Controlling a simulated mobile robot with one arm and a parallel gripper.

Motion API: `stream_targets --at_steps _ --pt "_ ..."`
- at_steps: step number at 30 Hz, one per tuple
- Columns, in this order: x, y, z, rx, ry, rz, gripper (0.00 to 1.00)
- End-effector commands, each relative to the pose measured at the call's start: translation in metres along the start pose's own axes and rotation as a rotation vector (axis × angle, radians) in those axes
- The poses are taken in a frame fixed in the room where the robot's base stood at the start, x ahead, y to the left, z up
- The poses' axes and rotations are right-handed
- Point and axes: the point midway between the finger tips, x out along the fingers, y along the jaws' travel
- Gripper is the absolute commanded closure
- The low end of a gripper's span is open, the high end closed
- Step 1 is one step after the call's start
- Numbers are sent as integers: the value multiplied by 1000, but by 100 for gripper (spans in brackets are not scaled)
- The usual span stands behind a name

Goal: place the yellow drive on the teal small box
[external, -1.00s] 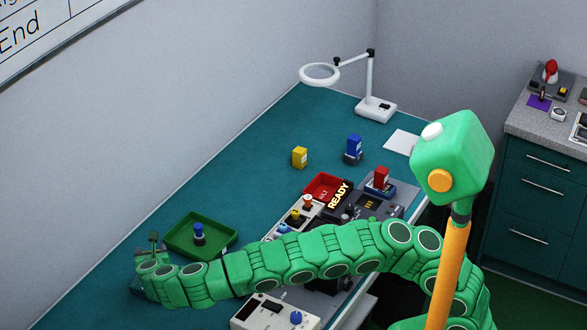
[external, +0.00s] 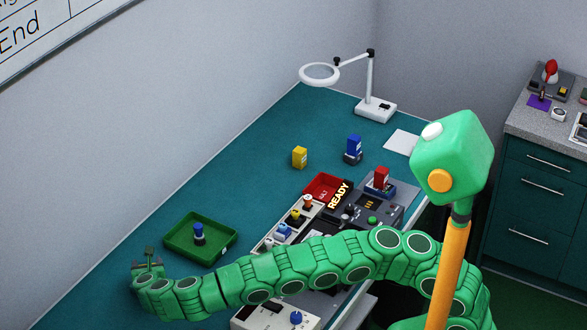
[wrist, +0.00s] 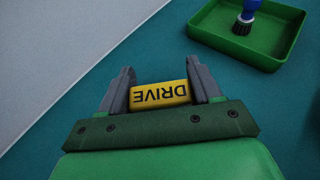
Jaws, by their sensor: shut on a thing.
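My gripper (wrist: 160,78) is shut on the yellow drive (wrist: 160,93), which has the word DRIVE on its face and sits between the two grey jaws in the wrist view. In the external view my gripper (external: 148,264) is at the left end of the table, just left of the green tray. The held drive cannot be made out there. I cannot make out a teal small box against the teal table top in either current view.
The green tray (external: 177,246) holds a blue-topped brush-like item (external: 198,233); the wrist view shows the tray too (wrist: 272,55). A yellow block (external: 300,157), a blue block (external: 354,145), a red bin (external: 322,187) and the lamp (external: 375,107) stand farther back. Equipment lines the right edge.

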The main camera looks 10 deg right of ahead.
Motion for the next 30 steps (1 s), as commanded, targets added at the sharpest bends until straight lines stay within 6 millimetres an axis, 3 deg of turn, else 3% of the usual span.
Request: stream_targets --at_steps 10,11,16,26,30 --pt "1 0 -2 1 0 0 69" --pt "1 0 -2 1 0 0 35" --pt "1 0 -2 1 0 -1 11" --pt "0 0 0 1 0 -1 11" --pt "-12 0 1 1 0 0 11"
